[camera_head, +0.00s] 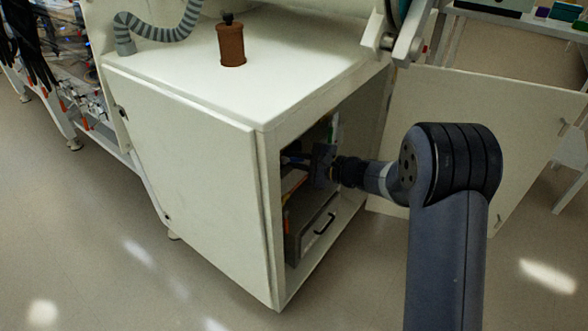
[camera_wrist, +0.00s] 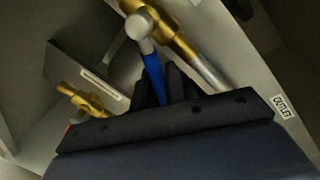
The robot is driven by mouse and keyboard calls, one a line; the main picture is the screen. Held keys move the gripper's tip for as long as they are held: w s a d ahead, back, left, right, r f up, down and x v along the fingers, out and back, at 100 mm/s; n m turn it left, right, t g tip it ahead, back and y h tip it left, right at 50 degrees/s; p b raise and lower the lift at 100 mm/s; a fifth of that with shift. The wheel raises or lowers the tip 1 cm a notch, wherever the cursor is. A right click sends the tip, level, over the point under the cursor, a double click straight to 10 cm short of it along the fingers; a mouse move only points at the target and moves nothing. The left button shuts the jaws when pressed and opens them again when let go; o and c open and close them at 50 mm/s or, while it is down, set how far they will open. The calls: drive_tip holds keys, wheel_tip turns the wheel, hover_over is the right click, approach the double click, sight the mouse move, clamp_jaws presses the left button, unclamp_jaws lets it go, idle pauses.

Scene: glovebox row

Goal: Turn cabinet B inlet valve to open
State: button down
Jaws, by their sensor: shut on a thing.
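My gripper (camera_wrist: 165,88) is inside the open cabinet (camera_head: 200,165), shut on the blue lever (camera_wrist: 153,72) of a valve. The lever's silver end (camera_wrist: 139,27) meets the brass valve body (camera_wrist: 160,28) at the top of the wrist view. A silver pipe (camera_wrist: 208,74) runs down to the right from that body. The lever appears slanted to the pipe, not in line with it. A label (camera_wrist: 284,106) to the right seems to read OUTLET. A second brass valve (camera_wrist: 84,99) is at the left, partly hidden by my gripper. In the head view, my gripper (camera_head: 297,160) hides the valves.
The cabinet door (camera_head: 480,125) stands wide open at the right, near my arm. A drawer with a black handle (camera_head: 324,224) sits low inside. A brown canister (camera_head: 231,45) and a grey hose (camera_head: 165,30) are on top. The floor in front is clear.

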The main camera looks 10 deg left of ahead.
idle(0.4)
drive_tip(key=c, duration=1.6)
unclamp_jaws()
drive_tip(key=shift+r, duration=0.1)
drive_tip(key=shift+o, duration=0.5)
drive_tip(key=shift+w+r, duration=0.1)
drive_tip(key=shift+r, duration=0.1)
